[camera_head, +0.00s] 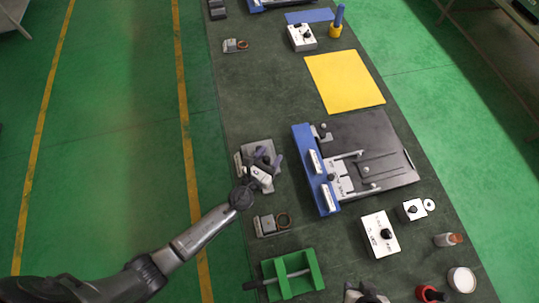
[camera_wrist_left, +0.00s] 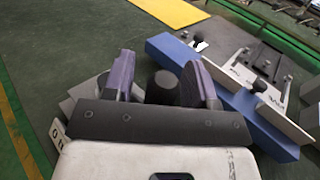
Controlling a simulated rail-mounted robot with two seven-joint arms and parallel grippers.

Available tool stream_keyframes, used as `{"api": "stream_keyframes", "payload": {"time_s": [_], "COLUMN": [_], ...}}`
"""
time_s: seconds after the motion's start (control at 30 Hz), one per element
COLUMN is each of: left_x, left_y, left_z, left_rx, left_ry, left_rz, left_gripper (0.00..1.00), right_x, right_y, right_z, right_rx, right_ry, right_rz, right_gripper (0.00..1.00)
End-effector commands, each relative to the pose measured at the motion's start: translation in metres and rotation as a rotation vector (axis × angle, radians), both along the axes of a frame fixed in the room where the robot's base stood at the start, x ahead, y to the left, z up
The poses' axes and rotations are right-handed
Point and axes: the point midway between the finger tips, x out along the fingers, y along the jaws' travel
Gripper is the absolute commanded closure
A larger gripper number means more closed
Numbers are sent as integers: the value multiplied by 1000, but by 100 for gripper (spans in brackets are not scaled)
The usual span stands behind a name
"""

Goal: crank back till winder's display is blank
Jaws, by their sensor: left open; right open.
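The winder (camera_head: 249,149) is a grey device at the left edge of the dark bench, mostly hidden under my left gripper (camera_head: 269,157). In the left wrist view, my left gripper (camera_wrist_left: 160,72) is open, with its two purple fingers on either side of a dark round knob (camera_wrist_left: 165,90), apparently the crank handle. I cannot tell whether the fingers touch it. A small white display (camera_wrist_left: 58,134) with dark marks shows at the lower left; its reading is unclear. My right gripper (camera_head: 366,294) is partly in view at the bottom edge of the head view.
A blue-and-black fixture (camera_head: 375,150) with levers stands right of the winder. A small grey block with a ring (camera_head: 268,225) and a green frame (camera_head: 292,274) lie nearer. A white knob box (camera_head: 380,235) is at right. A yellow sheet (camera_head: 344,81) lies farther back.

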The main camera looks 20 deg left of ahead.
Motion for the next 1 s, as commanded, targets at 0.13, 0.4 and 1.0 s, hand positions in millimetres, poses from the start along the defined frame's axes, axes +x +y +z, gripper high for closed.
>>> {"api": "stream_keyframes", "payload": {"time_s": [0.13,0.4,1.0], "left_x": [0,0,3], "left_y": [0,0,-9], "left_z": [0,0,0], "left_rx": [0,0,-2], "left_ry": [0,0,0], "left_rz": [0,0,18], "left_gripper": [58,84,100], "right_x": [0,0,0], "right_y": [-2,-2,1], "right_z": [0,0,0], "right_rx": [-5,-7,3], "right_ry": [-1,-1,-1], "right_rz": [4,4,-2], "right_gripper": [57,57,57]}}
